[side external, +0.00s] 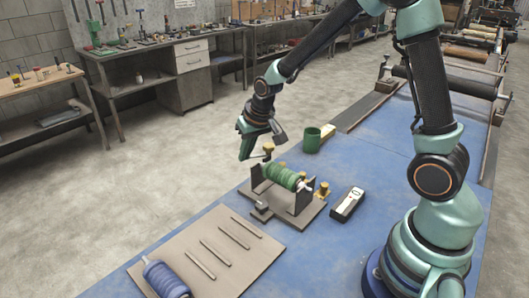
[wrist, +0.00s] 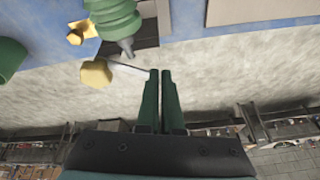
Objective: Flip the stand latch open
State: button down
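The tube (wrist: 112,15) also shows at the top of the wrist view. A yellow knob (side external: 268,147) stands at the stand's far end; in the wrist view the knob (wrist: 97,73) is left of my fingertips, with a thin grey rod near it. I cannot tell for certain which part is the latch. My gripper (side external: 244,157) is just beyond the stand's far end, above the table edge. Its fingertips (wrist: 160,72) are together, with nothing visible between them.
A green cup (side external: 311,140) stands behind the stand and a black-and-white box (side external: 347,204) to its right. A tan board (side external: 185,240) with several thin rods and a blue roll (side external: 165,279) lies in front. Floor is beyond the table edge.

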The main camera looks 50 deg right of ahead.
jog(key=shift+w+d, duration=0.6)
jog(key=shift+w, duration=0.2)
jog(key=shift+w+d, duration=0.55)
jog(key=shift+w, duration=0.25)
jog(key=shift+w+d, duration=0.35)
jog(key=shift+d, duration=0.1)
dwell(2.3)
jog(key=shift+s, duration=0.1)
dwell(1.0)
jog(key=shift+s+d, duration=0.35)
jog(key=shift+s, duration=0.3)
jog(key=s+a+r, duration=0.1)
jog(key=a+r, duration=0.6)
jog(key=r, duration=0.2)
jog(key=shift+s+a+r, duration=0.15)
jog(key=shift+s+a, duration=0.05)
jog(key=shift+a, duration=0.1)
